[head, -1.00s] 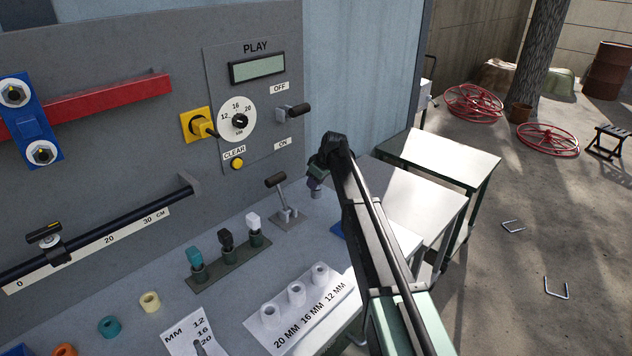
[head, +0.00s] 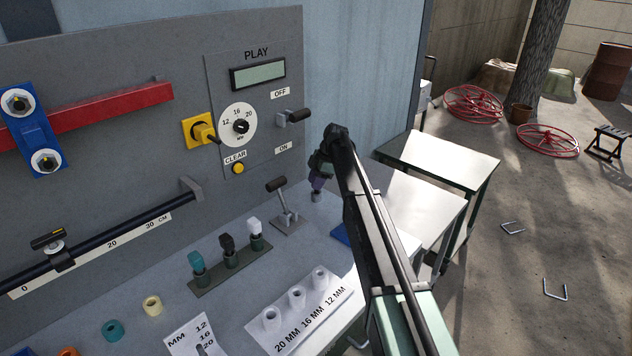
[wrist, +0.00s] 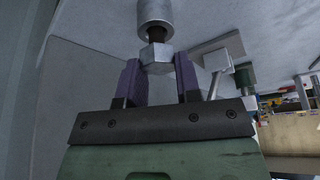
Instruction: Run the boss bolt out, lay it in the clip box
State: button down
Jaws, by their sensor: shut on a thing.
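The boss bolt (wrist: 157,56) has a pale hex head and sits between the purple fingers of my gripper (wrist: 158,78) in the wrist view. My gripper is shut on that head. A short dark length of shank shows between the head and the round metal boss (wrist: 156,12), so the bolt still joins the boss. In the head view my gripper (head: 317,184) is low over the bench, just above the small grey boss (head: 316,197). A blue flat thing (head: 341,234) is partly hidden behind my arm; I cannot tell whether it is the clip box.
A lever (head: 284,205) stands just left of my gripper. A rack of coloured punches (head: 230,262) and a white block with holes (head: 298,306) are on the bench. The panel (head: 262,110) rises behind. Side tables (head: 440,160) stand right of my arm.

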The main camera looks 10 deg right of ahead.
jog(key=shift+r+p, duration=2.25)
jog(key=shift+r, duration=0.2)
